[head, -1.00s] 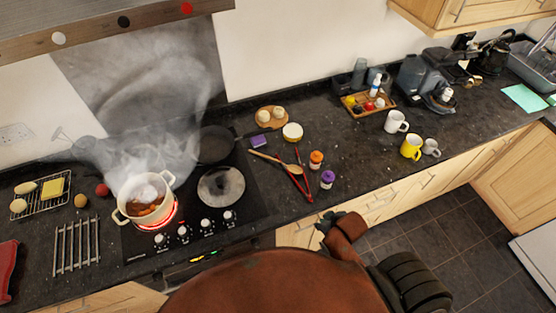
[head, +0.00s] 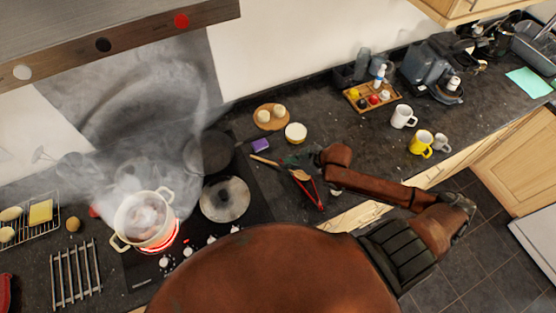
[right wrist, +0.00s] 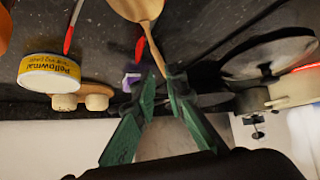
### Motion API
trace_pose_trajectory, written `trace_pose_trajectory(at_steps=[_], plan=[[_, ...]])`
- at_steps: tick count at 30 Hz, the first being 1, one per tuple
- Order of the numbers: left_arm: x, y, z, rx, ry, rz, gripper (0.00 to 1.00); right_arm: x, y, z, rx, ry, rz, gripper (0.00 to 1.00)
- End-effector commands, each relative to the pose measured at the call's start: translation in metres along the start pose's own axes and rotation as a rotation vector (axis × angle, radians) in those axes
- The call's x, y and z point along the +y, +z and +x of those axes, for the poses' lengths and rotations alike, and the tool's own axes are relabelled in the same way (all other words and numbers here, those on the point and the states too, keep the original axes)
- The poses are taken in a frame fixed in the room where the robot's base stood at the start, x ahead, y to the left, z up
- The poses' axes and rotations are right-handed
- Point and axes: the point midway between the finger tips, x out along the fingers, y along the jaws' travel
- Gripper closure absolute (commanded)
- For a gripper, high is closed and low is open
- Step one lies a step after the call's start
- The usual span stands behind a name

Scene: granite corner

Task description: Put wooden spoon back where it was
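My left gripper is not in view.
Red-tipped tongs (head: 318,196) lie under the spoon bowl. A yellow-white tub (head: 296,133) and purple block (head: 260,145) are close behind. A steaming pot (head: 143,219) stands on a glowing ring, beside a lidded pan (head: 225,200). Mugs (head: 403,117) stand to the right.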

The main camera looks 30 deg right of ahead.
Motion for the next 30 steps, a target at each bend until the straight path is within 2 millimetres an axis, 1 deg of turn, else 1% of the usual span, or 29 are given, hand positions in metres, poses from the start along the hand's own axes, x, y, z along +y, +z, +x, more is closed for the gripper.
trace_pose_trajectory(at_steps=[2,7,9,10,12,14,18,21,22,26,30], plan=[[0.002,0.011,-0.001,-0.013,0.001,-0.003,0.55,0.002,0.001,0.007,0.002,0.0,0.005,0.88],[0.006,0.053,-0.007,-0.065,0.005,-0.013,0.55,0.002,0.002,0.024,0.001,0.003,0.006,0.88],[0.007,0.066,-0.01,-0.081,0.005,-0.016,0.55,0.003,0.002,0.031,0.0,0.004,0.007,0.88],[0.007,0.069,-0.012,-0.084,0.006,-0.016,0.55,0.003,0.001,0.035,0.001,0.004,0.008,0.88],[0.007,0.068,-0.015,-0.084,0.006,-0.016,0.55,0.003,0.001,0.046,0.001,0.003,0.007,0.88],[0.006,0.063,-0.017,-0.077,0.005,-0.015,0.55,0.004,0.001,0.055,0.001,0.003,0.007,0.88],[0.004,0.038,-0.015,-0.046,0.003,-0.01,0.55,0.003,0.003,0.07,0.0,0.002,0.004,0.88],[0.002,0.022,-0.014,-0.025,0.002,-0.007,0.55,0.003,0.002,0.074,0.0,0.002,0.003,0.88],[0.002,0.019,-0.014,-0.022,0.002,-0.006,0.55,0.003,0.002,0.075,-0.001,0.002,0.002,0.88],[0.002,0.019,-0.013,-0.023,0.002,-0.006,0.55,0.003,0.002,0.075,-0.001,0.001,0.002,0.88],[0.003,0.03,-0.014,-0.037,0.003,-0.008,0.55,0.003,0.002,0.075,-0.001,0.001,0.001,0.96]])
